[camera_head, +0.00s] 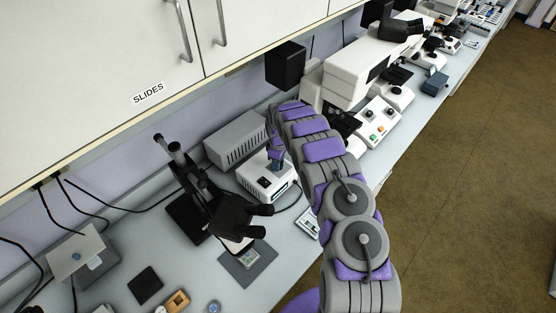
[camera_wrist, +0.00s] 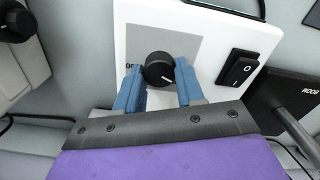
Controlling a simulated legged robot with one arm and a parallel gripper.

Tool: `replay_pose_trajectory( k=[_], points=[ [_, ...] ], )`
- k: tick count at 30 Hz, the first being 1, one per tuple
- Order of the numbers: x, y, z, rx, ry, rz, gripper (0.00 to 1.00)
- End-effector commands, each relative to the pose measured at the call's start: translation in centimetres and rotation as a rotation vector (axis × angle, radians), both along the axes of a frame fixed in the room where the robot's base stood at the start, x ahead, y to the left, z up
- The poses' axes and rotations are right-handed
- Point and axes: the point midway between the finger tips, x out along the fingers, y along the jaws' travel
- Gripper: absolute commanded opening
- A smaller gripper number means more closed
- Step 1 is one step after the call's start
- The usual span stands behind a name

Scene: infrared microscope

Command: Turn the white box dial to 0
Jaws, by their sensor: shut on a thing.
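The white box (camera_head: 262,185) stands on the bench in front of a grey vented box. In the wrist view the white box (camera_wrist: 126,30) fills the upper middle, with a grey panel, a round black dial (camera_wrist: 159,69) and a black rocker switch to the right. The dial has a white pointer line towards its lower right. My gripper (camera_wrist: 160,80) has its two blue fingers on either side of the dial, shut on it. The dial's scale marks are mostly covered.
A black microscope (camera_head: 232,215) on a stand is left of the box. The grey vented box (camera_head: 237,138) is behind. White instruments (camera_head: 350,75) line the bench to the right. A cabinet (camera_head: 90,50) hangs above.

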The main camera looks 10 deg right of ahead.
Motion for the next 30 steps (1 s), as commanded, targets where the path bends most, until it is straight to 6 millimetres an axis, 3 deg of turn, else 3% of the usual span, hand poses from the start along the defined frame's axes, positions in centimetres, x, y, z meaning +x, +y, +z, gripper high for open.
replay_pose_trajectory(
  k=[10,25,26,30],
  points=[
    [-0.29,-0.14,-0.21,0.000,0.010,0.121,0.07],
    [-0.21,-0.21,-0.21,-0.001,0.008,0.137,0.07],
    [-0.21,-0.22,-0.21,-0.001,0.008,0.137,0.39],
    [-0.13,-0.19,-0.15,0.000,0.005,0.137,0.52]
  ],
)
